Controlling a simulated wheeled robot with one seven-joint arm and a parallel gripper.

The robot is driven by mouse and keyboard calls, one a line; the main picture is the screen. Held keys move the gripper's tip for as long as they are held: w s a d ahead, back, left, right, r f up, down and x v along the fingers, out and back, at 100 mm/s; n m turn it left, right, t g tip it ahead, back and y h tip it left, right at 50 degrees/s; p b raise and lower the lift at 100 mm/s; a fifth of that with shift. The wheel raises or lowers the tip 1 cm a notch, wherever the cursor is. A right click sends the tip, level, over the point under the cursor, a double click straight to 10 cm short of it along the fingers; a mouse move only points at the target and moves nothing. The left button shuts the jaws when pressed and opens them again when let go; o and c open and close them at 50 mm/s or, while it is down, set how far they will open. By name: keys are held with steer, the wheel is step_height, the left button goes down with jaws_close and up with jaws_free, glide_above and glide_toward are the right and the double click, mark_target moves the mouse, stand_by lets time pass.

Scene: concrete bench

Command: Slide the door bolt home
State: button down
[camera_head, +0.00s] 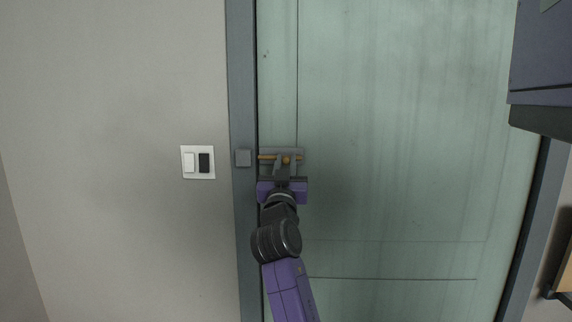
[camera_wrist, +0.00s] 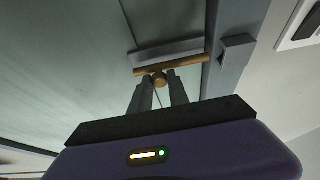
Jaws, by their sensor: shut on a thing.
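The door bolt (camera_head: 266,157) is a thin brass rod lying level on a grey plate at the left edge of the green door (camera_head: 390,130). It also shows in the wrist view (camera_wrist: 190,62), with a round brass knob (camera_wrist: 159,78) on it. The grey keeper block (camera_head: 243,158) sits on the door frame, left of the bolt; in the wrist view the keeper (camera_wrist: 237,50) is on the right, with the rod's tip a little short of it. My gripper (camera_head: 286,164) reaches up from below and is shut on the knob, a finger on each side.
A switch plate (camera_head: 198,162) with a white and a black rocker is on the wall left of the grey door frame (camera_head: 243,80). A dark cabinet (camera_head: 541,70) juts in at the upper right. The door face right of the bolt is clear.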

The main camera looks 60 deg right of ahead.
steer(key=shift+w+a+b, duration=0.25)
steer(key=shift+w+b, duration=0.3)
steer(key=shift+w, duration=0.05)
steer(key=shift+w+a+b, duration=0.25)
steer(key=shift+w+b, duration=0.3)
steer(key=shift+w, duration=0.1)
steer(key=shift+w+a+b, duration=0.25)
steer(key=shift+w+b, duration=0.3)
steer(key=shift+w, duration=0.05)
steer(key=c, duration=1.3)
jaws_free()
steer(key=b+v, duration=0.2)
steer(key=v, duration=0.6)
steer(key=shift+d, duration=0.1)
